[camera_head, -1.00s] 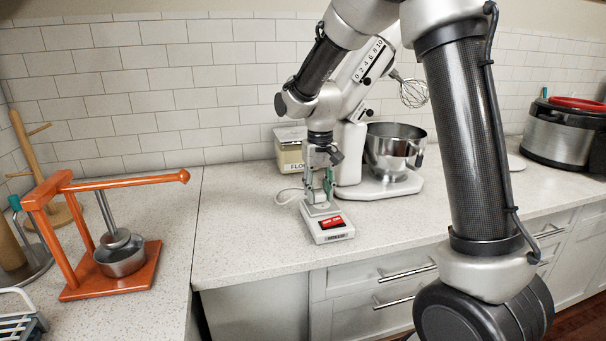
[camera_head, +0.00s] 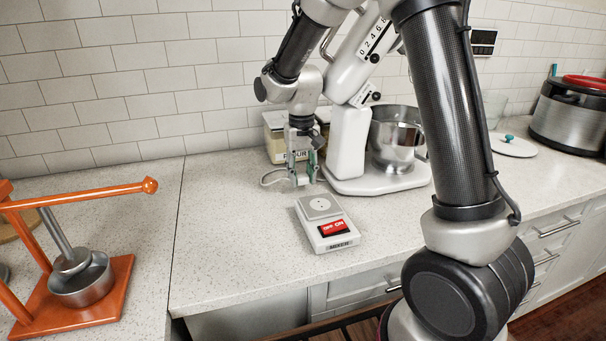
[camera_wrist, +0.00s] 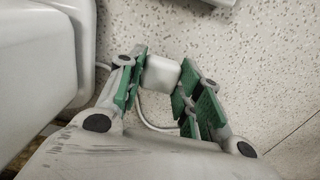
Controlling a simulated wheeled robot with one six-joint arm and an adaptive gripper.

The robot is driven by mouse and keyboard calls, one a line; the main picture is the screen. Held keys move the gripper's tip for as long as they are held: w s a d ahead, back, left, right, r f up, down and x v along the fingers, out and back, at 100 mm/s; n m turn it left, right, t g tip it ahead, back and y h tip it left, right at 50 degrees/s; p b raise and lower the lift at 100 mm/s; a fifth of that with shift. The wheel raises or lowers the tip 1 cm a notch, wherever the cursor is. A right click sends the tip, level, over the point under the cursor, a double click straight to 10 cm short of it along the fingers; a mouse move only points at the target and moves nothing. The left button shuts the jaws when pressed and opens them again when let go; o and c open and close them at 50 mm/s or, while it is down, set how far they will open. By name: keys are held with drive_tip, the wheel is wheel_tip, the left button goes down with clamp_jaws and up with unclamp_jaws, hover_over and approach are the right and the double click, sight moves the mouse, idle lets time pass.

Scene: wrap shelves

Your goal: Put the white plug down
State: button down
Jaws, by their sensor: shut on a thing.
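My gripper (camera_head: 301,182) is low over the counter, just behind the switch box and left of the stand mixer's base. In the wrist view my gripper (camera_wrist: 157,85) has its green pads on both sides of the white plug (camera_wrist: 161,73) and is shut on it. A pale cord (camera_wrist: 150,117) runs from the plug; in the head view the cord (camera_head: 272,180) loops left of my gripper. The plug is mostly hidden in the head view. I cannot tell whether it touches the counter (camera_head: 225,235).
The white switch box (camera_head: 338,243) has a bare socket (camera_head: 321,204) on top and a red switch (camera_head: 333,228). The mixer (camera_head: 348,150) with its steel bowl (camera_head: 396,140) stands close right. A flour container (camera_head: 280,140) is behind. An orange press (camera_head: 75,270) stands left. The counter between is clear.

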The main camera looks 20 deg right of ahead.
sight(302, 175)
drive_tip(key=shift+f, duration=0.5)
drive_tip(key=shift+f, duration=0.1)
drive_tip(key=shift+f, duration=0.35)
drive_tip(key=shift+f, duration=0.15)
drive_tip(key=c, duration=1)
unclamp_jaws()
drive_tip(key=shift+o, duration=0.2)
wheel_tip(302, 175, up, 13)
